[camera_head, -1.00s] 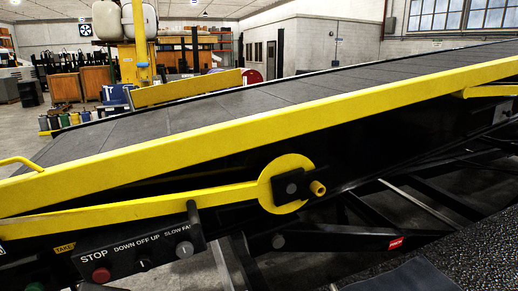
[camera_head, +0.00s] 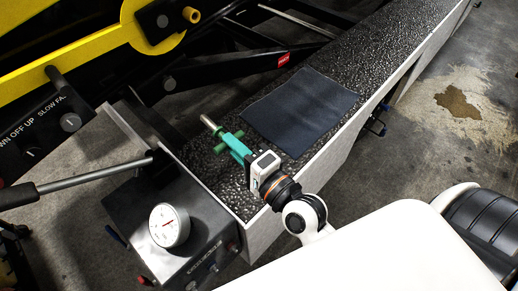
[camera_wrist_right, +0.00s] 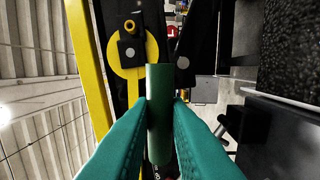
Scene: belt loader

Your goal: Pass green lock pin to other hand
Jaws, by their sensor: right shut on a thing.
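My right gripper (camera_head: 230,143), with teal fingers, reaches in from the lower right in the head view. It is shut on the green lock pin (camera_head: 209,123), whose pale metal end sticks out beyond the fingers toward the upper left. In the right wrist view the pin's dark green cylinder (camera_wrist_right: 159,82) stands between the two teal fingers (camera_wrist_right: 160,115). The fingers hide part of the pin. The pin appears over the speckled black bench top; its exact height cannot be told. My left gripper is not in view.
A dark blue mat (camera_head: 300,110) lies on the long speckled bench (camera_head: 375,75). A grey box with a white dial gauge (camera_head: 169,225) and a lever (camera_head: 80,180) stands at lower left. The yellow loader arm (camera_head: 150,25) is at upper left. Open floor (camera_head: 455,135) lies right.

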